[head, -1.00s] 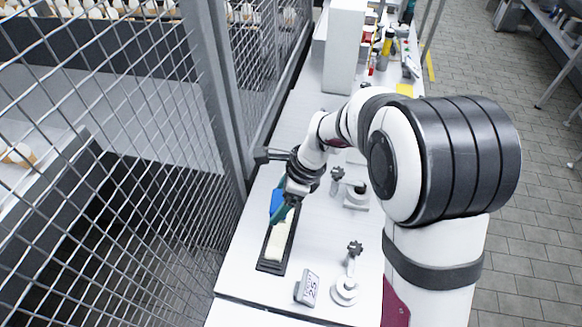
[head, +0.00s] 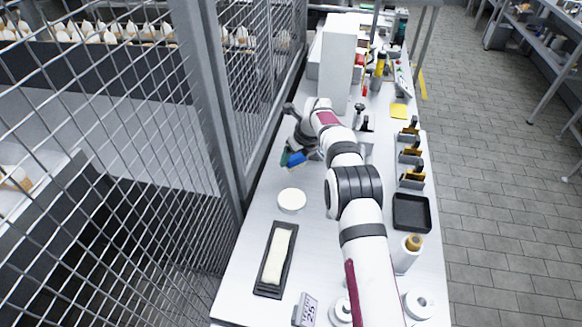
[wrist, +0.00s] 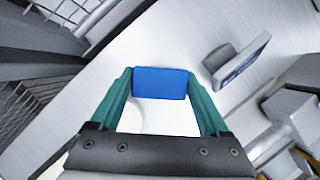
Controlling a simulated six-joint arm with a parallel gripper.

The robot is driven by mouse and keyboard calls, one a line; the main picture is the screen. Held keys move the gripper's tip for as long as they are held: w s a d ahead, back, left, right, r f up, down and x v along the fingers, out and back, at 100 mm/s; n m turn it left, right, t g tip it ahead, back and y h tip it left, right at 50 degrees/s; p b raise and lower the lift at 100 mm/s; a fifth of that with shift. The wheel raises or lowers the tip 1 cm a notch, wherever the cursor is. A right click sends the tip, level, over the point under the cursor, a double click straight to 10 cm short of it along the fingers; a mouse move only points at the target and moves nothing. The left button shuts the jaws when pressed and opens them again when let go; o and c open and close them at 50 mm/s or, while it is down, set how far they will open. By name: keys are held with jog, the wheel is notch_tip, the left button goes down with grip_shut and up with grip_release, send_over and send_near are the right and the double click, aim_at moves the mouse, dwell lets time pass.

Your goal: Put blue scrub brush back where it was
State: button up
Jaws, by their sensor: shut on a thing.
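The blue scrub brush (head: 295,159) is held by my gripper (head: 289,158) above the far left part of the table in the head view. In the wrist view the brush (wrist: 161,83) shows as a blue block between the two green fingers of my gripper (wrist: 160,88). The fingers are shut on its two sides. The brush appears clear of the table, though its underside is hidden. I cannot tell where it was before.
A round white disc (head: 292,200) and a black tray (head: 262,284) with a pale slab stand nearer on the table. A sign (head: 306,310) stands at the front. A wire fence (head: 120,150) borders the left. A tall white box (head: 340,62) stands behind.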

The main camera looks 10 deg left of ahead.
aim_at(291, 167)
jog(key=shift+a+f, duration=0.35)
jog(key=shift+a, duration=0.2)
jog(key=shift+a+f, duration=0.15)
jog(key=shift+f, duration=0.2)
notch_tip(291, 167, down, 3)
jog(key=shift+f, duration=0.15)
jog(key=shift+f, duration=0.15)
jog(key=o, duration=1.2)
jog(key=shift+c, duration=0.2)
jog(key=v, duration=1.3)
jog(key=s+d+r+n+g, duration=0.1)
jog(key=s+d+r+n, duration=0.7)
jog(key=s, duration=0.3)
jog(key=s+d+n, duration=0.3)
jog(key=s+n, duration=0.1)
jog(key=s, duration=0.6)
jog(key=s+d+n+g+h, duration=0.1)
jog(key=s+d+n, duration=0.2)
jog(key=s, duration=0.8)
jog(key=s+d+n+g, duration=0.1)
jog(key=s+d+n, duration=0.2)
jog(key=s+n, duration=0.3)
jog(key=s, duration=0.5)
jog(key=shift+s+r, duration=0.25)
jog(key=shift+r, duration=0.15)
